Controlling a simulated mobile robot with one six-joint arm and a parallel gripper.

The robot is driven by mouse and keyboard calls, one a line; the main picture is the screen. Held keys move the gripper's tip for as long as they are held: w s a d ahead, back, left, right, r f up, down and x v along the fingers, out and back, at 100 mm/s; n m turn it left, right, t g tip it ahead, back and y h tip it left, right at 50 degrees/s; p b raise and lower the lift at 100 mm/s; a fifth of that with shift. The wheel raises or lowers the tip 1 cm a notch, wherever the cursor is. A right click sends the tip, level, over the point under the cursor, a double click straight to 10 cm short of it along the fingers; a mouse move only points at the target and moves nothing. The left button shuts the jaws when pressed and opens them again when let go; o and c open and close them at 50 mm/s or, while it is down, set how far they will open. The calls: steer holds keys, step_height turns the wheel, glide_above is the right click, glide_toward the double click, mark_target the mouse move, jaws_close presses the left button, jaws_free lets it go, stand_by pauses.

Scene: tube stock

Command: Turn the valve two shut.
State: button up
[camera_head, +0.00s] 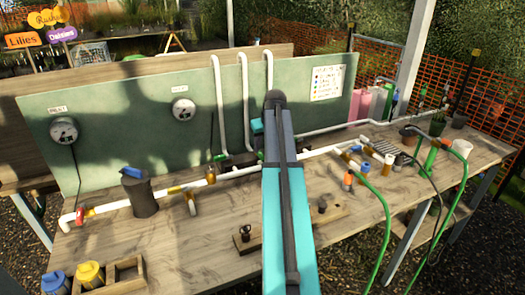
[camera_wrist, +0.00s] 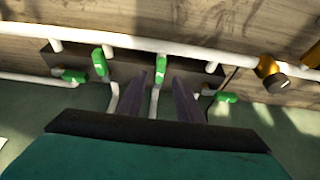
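Several green valve handles sit on a dark manifold under a white pipe (camera_wrist: 200,50). In the wrist view, the far-left handle (camera_wrist: 74,76) and the far-right handle (camera_wrist: 226,97) lie sideways. The left-middle handle (camera_wrist: 100,62) and the right-middle handle (camera_wrist: 162,68) point along the picture's height. No number is readable, so I cannot tell which is valve two. My gripper (camera_wrist: 160,82) is open and empty, its two dark fingers on either side of the right-middle handle's line. I cannot tell whether they touch it. In the head view my arm hides the gripper; one green handle (camera_head: 220,157) shows.
A brass fitting with a dark knob (camera_wrist: 279,83) is right of the manifold. A green panel (camera_head: 130,120) with gauges (camera_head: 64,130) stands behind the wooden bench (camera_head: 190,250). A dark cylinder with a blue handle (camera_head: 140,192) stands left. A green hose (camera_head: 385,215) hangs over the front edge.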

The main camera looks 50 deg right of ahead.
mark_target(262, 154)
steer(key=shift+p+x, duration=0.4)
steer(key=shift+x, duration=1.75)
steer(key=shift+c, duration=0.2)
jaws_close()
steer(key=shift+s, duration=0.1)
